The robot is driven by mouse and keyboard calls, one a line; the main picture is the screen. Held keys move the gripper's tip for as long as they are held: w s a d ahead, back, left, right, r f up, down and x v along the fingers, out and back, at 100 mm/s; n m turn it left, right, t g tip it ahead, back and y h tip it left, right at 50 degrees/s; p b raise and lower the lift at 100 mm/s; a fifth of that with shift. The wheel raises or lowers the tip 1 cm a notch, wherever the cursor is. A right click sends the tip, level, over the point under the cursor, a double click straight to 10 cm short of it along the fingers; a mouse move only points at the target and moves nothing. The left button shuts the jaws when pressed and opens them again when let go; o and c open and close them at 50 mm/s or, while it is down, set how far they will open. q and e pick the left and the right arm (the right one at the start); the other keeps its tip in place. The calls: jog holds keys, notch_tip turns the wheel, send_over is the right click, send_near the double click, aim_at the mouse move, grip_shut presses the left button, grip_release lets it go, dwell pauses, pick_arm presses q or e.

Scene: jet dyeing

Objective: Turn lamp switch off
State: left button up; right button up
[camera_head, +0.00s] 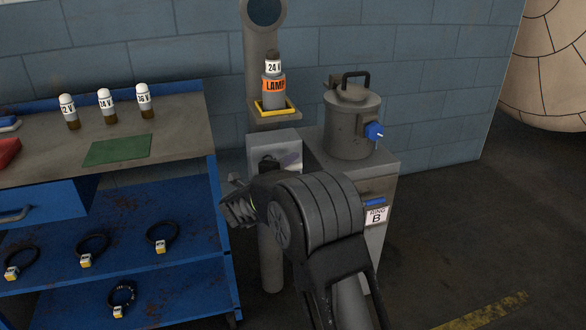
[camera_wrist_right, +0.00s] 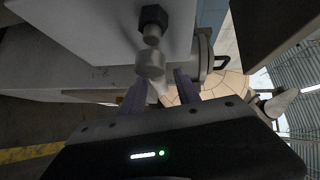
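The lamp switch shows in the right wrist view as a metal lever with a round end (camera_wrist_right: 150,64) on a black hex base, standing out from a pale box. In the head view the switch box (camera_head: 262,145) sits under the lamp (camera_head: 273,88), on its post. My right gripper (camera_head: 289,160) is in front of this box, and my own arm partly hides it. In the right wrist view its two purple fingers (camera_wrist_right: 159,88) are apart, with the lever's end at the gap between their tips. I cannot tell whether they touch it. My left gripper is out of view.
A grey lidded pot (camera_head: 352,125) with a blue valve stands on a cabinet right of the box. A blue bench (camera_head: 185,125) at left carries several lamps and a green mat (camera_head: 117,150); dark rings lie on its lower shelves. The floor at right is clear.

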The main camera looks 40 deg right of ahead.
jog(key=shift+w+d, duration=0.1)
jog(key=shift+d, duration=0.15)
grip_shut()
dwell(1.4)
